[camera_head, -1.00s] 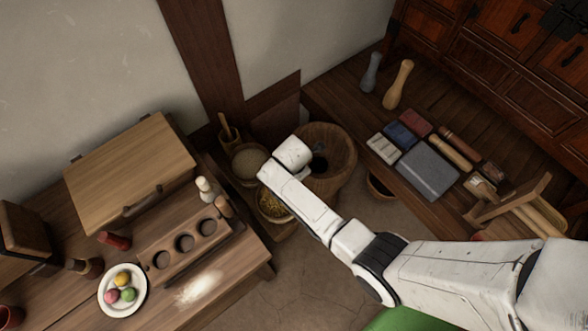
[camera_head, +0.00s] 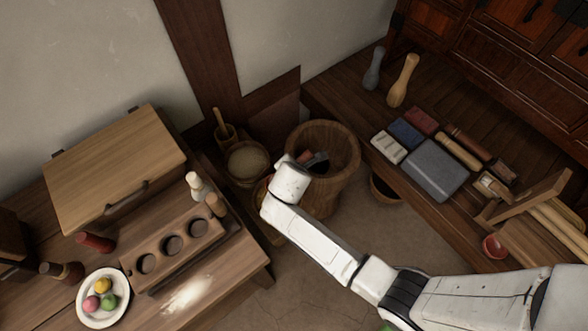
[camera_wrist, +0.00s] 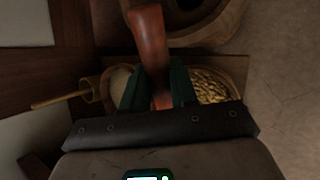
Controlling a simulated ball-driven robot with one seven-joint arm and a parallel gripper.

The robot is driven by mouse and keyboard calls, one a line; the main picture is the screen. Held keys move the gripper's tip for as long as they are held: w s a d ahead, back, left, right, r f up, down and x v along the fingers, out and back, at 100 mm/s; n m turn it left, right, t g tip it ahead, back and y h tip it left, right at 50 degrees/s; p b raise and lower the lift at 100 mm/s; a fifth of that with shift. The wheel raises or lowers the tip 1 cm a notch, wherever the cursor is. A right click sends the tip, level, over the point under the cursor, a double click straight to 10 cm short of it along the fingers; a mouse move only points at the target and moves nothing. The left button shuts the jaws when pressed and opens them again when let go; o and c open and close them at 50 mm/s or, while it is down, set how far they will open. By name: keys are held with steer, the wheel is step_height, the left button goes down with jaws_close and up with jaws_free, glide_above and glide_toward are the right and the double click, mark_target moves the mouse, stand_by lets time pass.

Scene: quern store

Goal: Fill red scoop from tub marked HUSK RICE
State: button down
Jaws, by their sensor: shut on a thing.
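My gripper (camera_wrist: 158,88) has dark green fingers shut on the reddish-brown handle of what looks like the red scoop (camera_wrist: 149,38). The scoop points up the wrist view, toward the mortar; its bowl is not clear. A tub of yellow, husk-like grain (camera_wrist: 213,86) lies beyond and right of the fingers. A tub of pale grain (camera_wrist: 119,82) lies to their left, partly hidden by a finger. In the head view the pale-grain tub (camera_head: 247,162) shows, while my arm covers most of the yellow-grain tub. I cannot read any marking on either tub.
A large wooden mortar (camera_head: 340,185) stands right of the tubs. A small pot with a wooden handle (camera_head: 224,130) stands behind them. A workbench (camera_head: 235,262) is at left, a low shelf (camera_head: 340,95) with blocks at right.

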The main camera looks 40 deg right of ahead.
steer(key=shift+f+t+h+b, duration=0.35)
steer(key=shift+t+h+b, duration=0.55)
steer(key=shift+b, duration=2.45)
step_height(320, 180, down, 6)
steer(key=b, duration=0.6)
steer(key=shift+b, duration=0.4)
steer(key=s+g+y+p, duration=0.1)
steer(key=a+g+y+p, duration=0.1)
steer(key=p, duration=0.1)
steer(key=shift+s+a+f, duration=0.1)
steer(key=shift+s+a, duration=0.15)
steer(key=shift+s, duration=0.1)
steer(key=p, duration=0.2)
steer(key=g+y+p, duration=0.1)
steer(key=p, duration=0.1)
steer(key=shift+w+d, duration=0.2)
steer(key=shift+w, duration=0.1)
